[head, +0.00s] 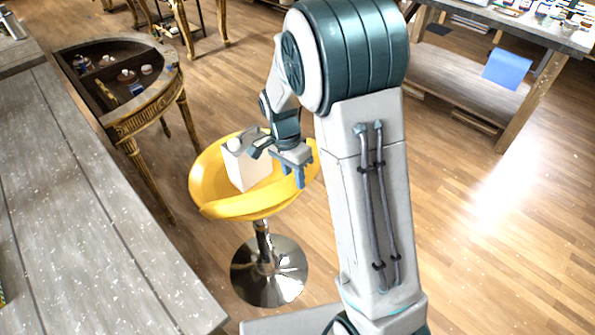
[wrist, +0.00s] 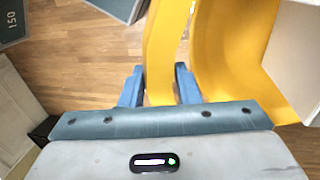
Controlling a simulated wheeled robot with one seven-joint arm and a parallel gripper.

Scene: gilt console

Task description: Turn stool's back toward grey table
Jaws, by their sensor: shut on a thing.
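The yellow stool (head: 225,208) stands on a round chrome base (head: 270,272) in the head view. Its raised, band-like back (wrist: 160,45) curves along the near and right side of the seat, with a gap behind it in the wrist view. My gripper (head: 298,178) is at the stool's right rim. In the wrist view my gripper (wrist: 160,82) has its blue fingers on either side of the yellow band, shut on it. The grey table (head: 95,225) with plank boards is at the left, apart from the stool. My arm hides part of the stool's right side.
A white jug-like container (head: 247,168) stands on the seat. A gilt console (head: 150,122) with an open compartment of small items stands behind left. A workbench (head: 555,38) with a blue sheet (head: 507,68) is at the upper right. Wood floor is clear at right.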

